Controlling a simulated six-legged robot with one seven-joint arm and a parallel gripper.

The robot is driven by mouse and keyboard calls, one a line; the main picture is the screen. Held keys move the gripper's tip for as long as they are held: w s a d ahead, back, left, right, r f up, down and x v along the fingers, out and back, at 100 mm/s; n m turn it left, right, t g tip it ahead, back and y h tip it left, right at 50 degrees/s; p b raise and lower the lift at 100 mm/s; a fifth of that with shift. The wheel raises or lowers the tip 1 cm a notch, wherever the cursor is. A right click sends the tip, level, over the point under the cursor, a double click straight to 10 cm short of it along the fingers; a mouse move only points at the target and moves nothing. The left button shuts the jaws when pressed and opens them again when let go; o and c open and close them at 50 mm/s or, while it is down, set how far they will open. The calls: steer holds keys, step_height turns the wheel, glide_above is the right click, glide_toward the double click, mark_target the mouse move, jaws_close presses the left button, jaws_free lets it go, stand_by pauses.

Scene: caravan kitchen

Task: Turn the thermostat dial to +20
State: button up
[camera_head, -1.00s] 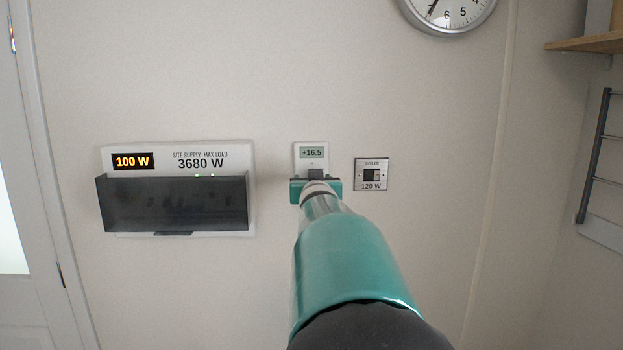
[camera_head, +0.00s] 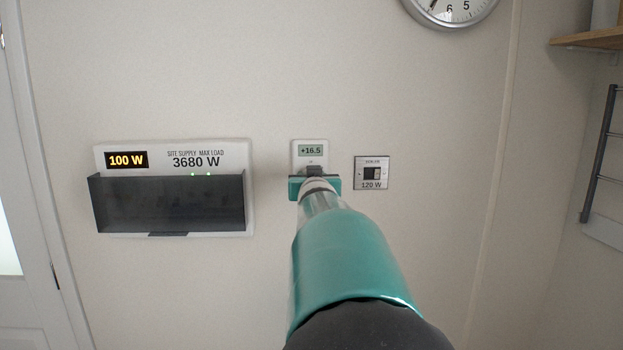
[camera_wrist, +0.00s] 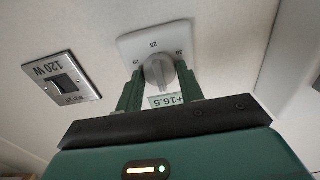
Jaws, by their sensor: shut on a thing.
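The thermostat (camera_head: 310,146) is a small white wall plate with a display reading +16.5. Its lower part is hidden behind my gripper (camera_head: 314,175) in the head view. In the wrist view the plate (camera_wrist: 134,46) appears turned over, with a grey ridged round dial (camera_wrist: 158,72) and small numbers around it. The two green fingers of my gripper (camera_wrist: 160,88) stand on either side of the dial, shut on it. The display (camera_wrist: 169,100) shows between the fingers, partly covered.
A boiler switch plate (camera_head: 371,173) marked 120 W is just right of the thermostat. A site supply box (camera_head: 170,203) with a 100 W readout hangs to the left. A clock (camera_head: 450,10) is above right. A dark rail (camera_head: 600,150) and shelf (camera_head: 590,40) are at the far right.

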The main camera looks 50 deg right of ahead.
steer(key=shift+m, duration=0.3)
steer(key=m, duration=2.3)
steer(key=shift+w+m, duration=0.1)
steer(key=shift+m, duration=0.2)
stand_by(0.4)
steer(key=o, duration=1)
steer(key=shift+w, duration=0.15)
steer(key=shift+s, duration=0.2)
